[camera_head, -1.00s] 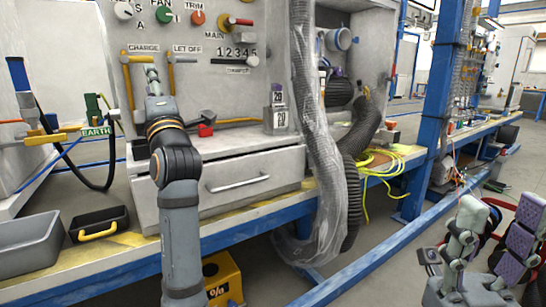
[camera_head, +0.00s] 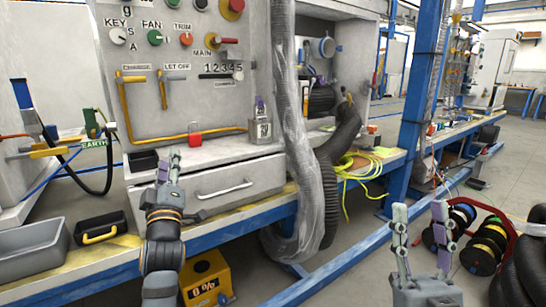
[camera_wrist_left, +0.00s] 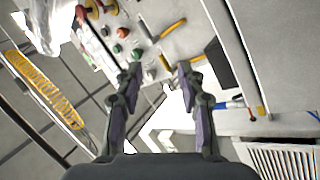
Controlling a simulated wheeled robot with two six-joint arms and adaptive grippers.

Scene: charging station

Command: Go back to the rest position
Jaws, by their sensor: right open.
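My left gripper (camera_head: 169,163) is in front of the grey workbench, below the control panel (camera_head: 200,95), with its fingers pointing up. In the left wrist view its two fingers (camera_wrist_left: 158,70) stand apart with nothing between them, so it is open and empty. The panel shows beyond the fingertips there. My right gripper (camera_head: 421,213) is at the lower right, its fingers upright and spread apart, open and empty. It is clear of the bench, over the floor.
A grey drawer (camera_head: 226,185) is right of my left gripper. A wrapped hose (camera_head: 292,130) hangs beside the bench. A grey bin (camera_head: 32,247) and a small black tray (camera_head: 97,222) lie at the left. Cable reels (camera_head: 485,248) stand behind my right gripper. A yellow box (camera_head: 207,275) sits below.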

